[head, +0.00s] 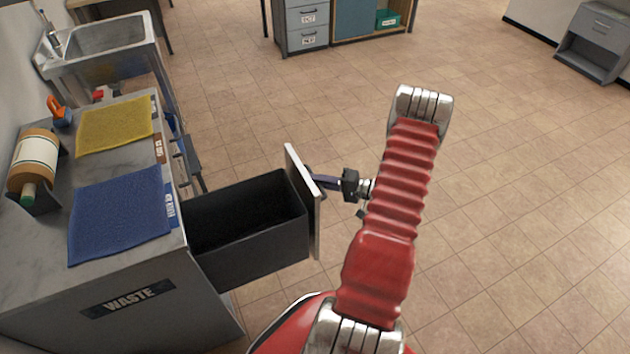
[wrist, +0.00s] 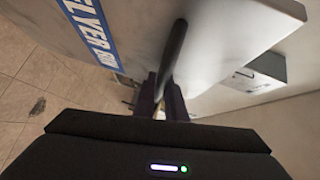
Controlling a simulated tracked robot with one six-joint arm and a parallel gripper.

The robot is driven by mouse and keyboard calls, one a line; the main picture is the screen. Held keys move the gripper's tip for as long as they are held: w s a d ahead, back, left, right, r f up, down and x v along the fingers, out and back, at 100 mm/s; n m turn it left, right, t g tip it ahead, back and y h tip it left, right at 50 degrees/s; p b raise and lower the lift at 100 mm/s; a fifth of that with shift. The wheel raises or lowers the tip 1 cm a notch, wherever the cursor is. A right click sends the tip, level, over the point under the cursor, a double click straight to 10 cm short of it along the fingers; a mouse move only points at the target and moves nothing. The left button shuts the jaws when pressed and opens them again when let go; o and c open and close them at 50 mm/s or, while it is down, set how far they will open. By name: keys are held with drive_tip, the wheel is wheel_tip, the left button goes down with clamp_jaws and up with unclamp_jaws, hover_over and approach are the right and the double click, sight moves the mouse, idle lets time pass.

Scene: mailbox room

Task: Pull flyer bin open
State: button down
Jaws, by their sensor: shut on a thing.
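The flyer bin (head: 262,245) is a black box drawer with a pale front panel (head: 303,205). It stands well out from the side of the grey counter, and its dark inside looks empty. In the wrist view the panel (wrist: 225,25) bears a blue label (wrist: 92,30) that reads partly as "FLYER BIN", and a dark bar handle (wrist: 174,48) runs across it. My gripper (head: 314,179) is at the outer face of the panel in the head view. Its purple fingers (wrist: 162,96) are shut on the handle in the wrist view.
The counter (head: 50,290) has a blue mat (head: 120,215), a yellow mat (head: 115,127), a roll (head: 35,160) and a "WASTE" label (head: 128,298). A sink (head: 105,45) stands beyond it. The tiled floor (head: 510,200) to the right is clear.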

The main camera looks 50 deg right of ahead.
drive_tip(key=shift+f, duration=0.15)
drive_tip(key=c, duration=2.1)
unclamp_jaws()
drive_tip(key=v, duration=1.3)
drive_tip(key=shift+s+d, duration=0.15)
drive_tip(key=shift+s, duration=0.2)
